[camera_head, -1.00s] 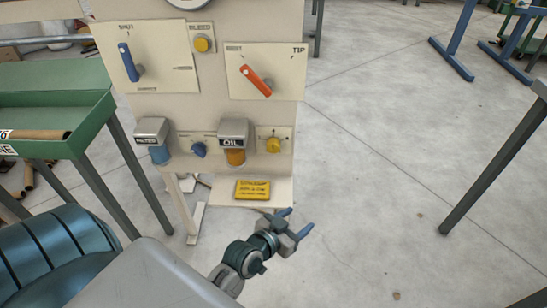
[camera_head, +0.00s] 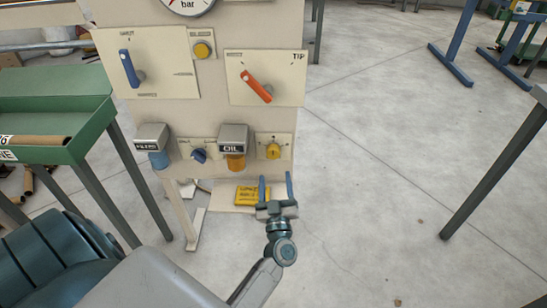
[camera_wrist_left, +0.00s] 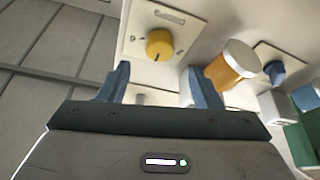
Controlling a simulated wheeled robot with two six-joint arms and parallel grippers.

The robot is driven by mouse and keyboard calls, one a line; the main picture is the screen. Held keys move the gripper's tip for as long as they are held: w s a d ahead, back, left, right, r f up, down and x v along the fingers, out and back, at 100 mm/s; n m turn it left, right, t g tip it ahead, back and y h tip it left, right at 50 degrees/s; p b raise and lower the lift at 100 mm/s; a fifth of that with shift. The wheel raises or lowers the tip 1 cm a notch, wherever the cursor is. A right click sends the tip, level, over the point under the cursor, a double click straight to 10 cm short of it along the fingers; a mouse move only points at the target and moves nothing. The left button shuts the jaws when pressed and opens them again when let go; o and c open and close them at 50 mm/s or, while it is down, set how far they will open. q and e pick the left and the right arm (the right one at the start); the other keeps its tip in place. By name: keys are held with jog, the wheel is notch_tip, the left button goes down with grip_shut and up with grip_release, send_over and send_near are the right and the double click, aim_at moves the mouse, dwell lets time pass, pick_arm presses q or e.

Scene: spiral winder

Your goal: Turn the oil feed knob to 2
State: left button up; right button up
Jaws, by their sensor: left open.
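The oil feed knob (camera_head: 273,151) is a small yellow dial on a cream plate, right of the OIL cup (camera_head: 233,146) on the panel. Its number marks are too small to read. In the left wrist view the yellow knob (camera_wrist_left: 159,45) sits ahead of the fingers, a little above the space between them. My left gripper (camera_head: 276,187) is open and empty, its two blue fingers pointing up, below the knob and apart from it. The fingers also show in the left wrist view (camera_wrist_left: 158,88). My right gripper is not in view.
A blue knob (camera_head: 199,155) and a filter cup (camera_head: 153,144) are left of the OIL cup. A red lever (camera_head: 257,87) and a blue lever (camera_head: 129,68) are above. A yellow sign (camera_head: 251,195) is beside my gripper. A green bench (camera_head: 85,125) stands left.

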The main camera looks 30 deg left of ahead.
aim_at(274, 156)
pick_arm(q)
jog(key=x, duration=0.8)
jog(key=shift+c, duration=0.2)
jog(key=c, duration=1)
